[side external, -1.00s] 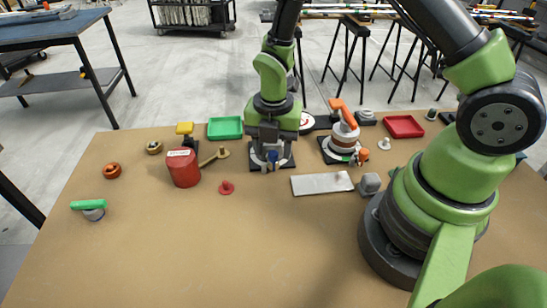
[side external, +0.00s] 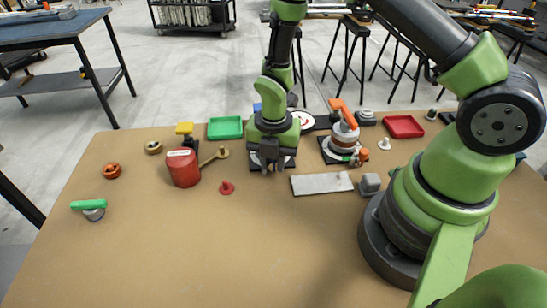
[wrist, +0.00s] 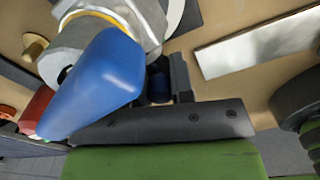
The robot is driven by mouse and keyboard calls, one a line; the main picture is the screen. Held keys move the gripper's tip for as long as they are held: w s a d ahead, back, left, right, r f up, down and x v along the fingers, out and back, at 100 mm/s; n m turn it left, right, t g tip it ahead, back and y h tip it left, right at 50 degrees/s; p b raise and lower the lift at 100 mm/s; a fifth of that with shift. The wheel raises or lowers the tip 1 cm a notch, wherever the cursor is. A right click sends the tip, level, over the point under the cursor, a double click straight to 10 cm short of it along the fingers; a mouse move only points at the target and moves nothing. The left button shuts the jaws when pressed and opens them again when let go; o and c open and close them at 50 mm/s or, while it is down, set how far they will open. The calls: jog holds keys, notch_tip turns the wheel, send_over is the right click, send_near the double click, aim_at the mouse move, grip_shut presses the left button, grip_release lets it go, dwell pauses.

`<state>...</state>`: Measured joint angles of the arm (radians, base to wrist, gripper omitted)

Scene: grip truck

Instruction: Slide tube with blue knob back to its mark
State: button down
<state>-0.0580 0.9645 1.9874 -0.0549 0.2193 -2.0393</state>
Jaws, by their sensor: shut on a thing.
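My gripper (side external: 268,166) is low over a black base plate (side external: 289,161) at the middle of the table's back half. In the wrist view my gripper (wrist: 163,84) is shut on a small dark blue knob (wrist: 160,87), mostly in shadow between the fingers. A large blue lever (wrist: 100,85) on a silver metal body (wrist: 72,50) stands close beside the fingers and fills the left of that view. In the side view a bit of blue (side external: 257,107) shows behind my wrist. The tube itself and its mark are hidden by my gripper and the lever.
A red can (side external: 183,170) and a brass part (side external: 221,153) stand left of my gripper. A flat grey metal plate (side external: 320,184) and a grey block (side external: 370,184) lie right. An orange-handled fixture (side external: 341,140) is close by at right. The front of the table is clear.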

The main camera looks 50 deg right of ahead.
jog(key=shift+s+a, duration=0.8)
jog(key=shift+s, duration=0.05)
jog(key=c, duration=1)
grip_release()
notch_tip(320, 180, up, 10)
jog(key=shift+f, duration=0.1)
